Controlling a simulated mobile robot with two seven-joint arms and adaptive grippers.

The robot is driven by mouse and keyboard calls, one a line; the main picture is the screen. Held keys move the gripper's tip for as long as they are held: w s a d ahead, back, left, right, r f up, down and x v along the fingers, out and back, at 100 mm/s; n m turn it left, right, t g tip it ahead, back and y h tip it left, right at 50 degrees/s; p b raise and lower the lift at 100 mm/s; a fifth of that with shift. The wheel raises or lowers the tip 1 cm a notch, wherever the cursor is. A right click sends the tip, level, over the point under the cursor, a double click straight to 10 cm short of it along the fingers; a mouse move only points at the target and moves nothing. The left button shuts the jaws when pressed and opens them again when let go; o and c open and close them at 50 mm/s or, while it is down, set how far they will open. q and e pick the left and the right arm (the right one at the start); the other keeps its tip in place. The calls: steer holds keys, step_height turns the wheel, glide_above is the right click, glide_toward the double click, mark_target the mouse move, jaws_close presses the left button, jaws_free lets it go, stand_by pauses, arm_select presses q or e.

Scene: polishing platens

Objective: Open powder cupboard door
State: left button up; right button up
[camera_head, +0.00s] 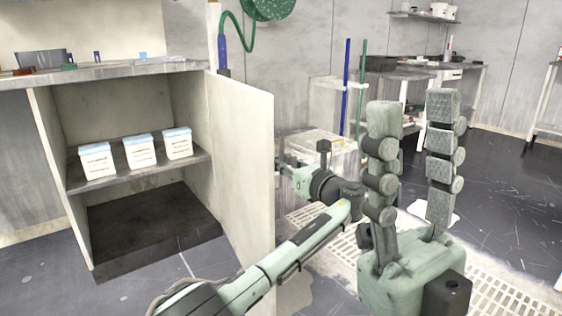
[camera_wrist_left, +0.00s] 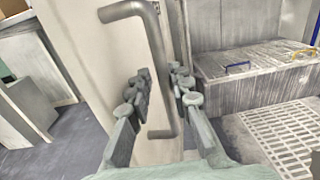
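The powder cupboard (camera_head: 130,100) stands at the left in the head view. Its pale door (camera_head: 240,165) is swung wide open, and the interior shows. In the left wrist view, a grey bar handle (camera_wrist_left: 157,60) stands out from the door (camera_wrist_left: 95,60). My left gripper (camera_wrist_left: 160,80) has its fingers on either side of the bar, with gaps visible; it looks open around the handle. In the head view, that gripper (camera_head: 286,163) is partly hidden by the door's edge. My right gripper (camera_head: 413,125) is raised, empty and open, fingers apart.
Several white tubs (camera_head: 138,152) with blue lids stand on the cupboard shelf (camera_head: 150,175). A counter (camera_head: 100,73) runs above. A pale tank (camera_wrist_left: 250,80) and floor grating (camera_wrist_left: 285,130) lie beyond the door. Open floor (camera_head: 500,190) is at the right.

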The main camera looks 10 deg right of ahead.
arm_select(q)
steer(key=v, duration=1.2)
steer(key=shift+f, duration=0.1)
